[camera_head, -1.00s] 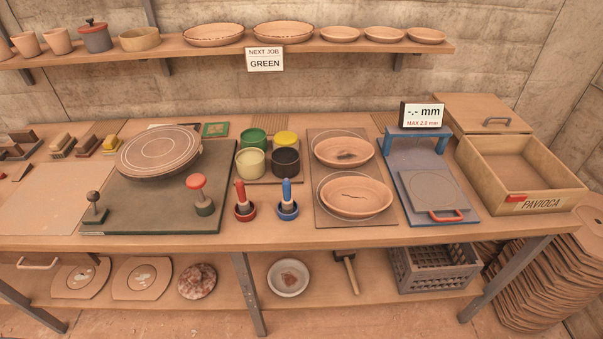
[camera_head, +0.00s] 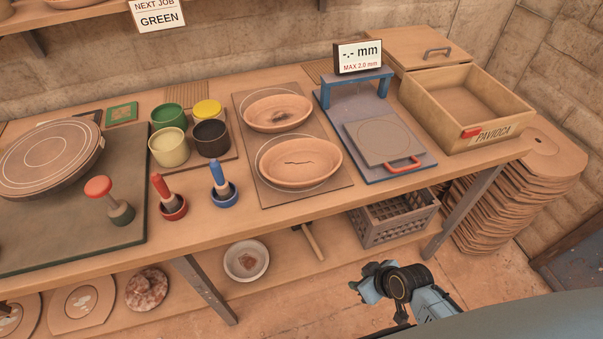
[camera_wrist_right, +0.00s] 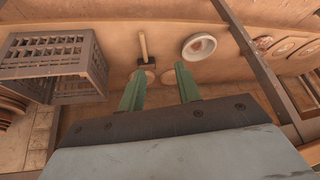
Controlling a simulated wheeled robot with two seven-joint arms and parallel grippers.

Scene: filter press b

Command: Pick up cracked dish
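The cracked dish (camera_head: 301,162) is a shallow terracotta bowl with a dark crack across its inside. It rests on the near ring of a brown board on the table. A second terracotta dish (camera_head: 278,111) with a dark greenish mark inside sits on the far ring. My right gripper (camera_head: 362,285) is low in front of the table, well below and to the right of the cracked dish. In the right wrist view its two green fingers (camera_wrist_right: 160,88) are apart with nothing between them. My left gripper is in no view.
A blue gauge stand (camera_head: 375,135) with a red handle is right of the board, then a wooden box (camera_head: 462,105) marked PAVIOCA. Colour pots (camera_head: 168,147) and two stamps stand left. The table's front edge lies between my right gripper and the dishes. A crate (camera_head: 395,218) is below.

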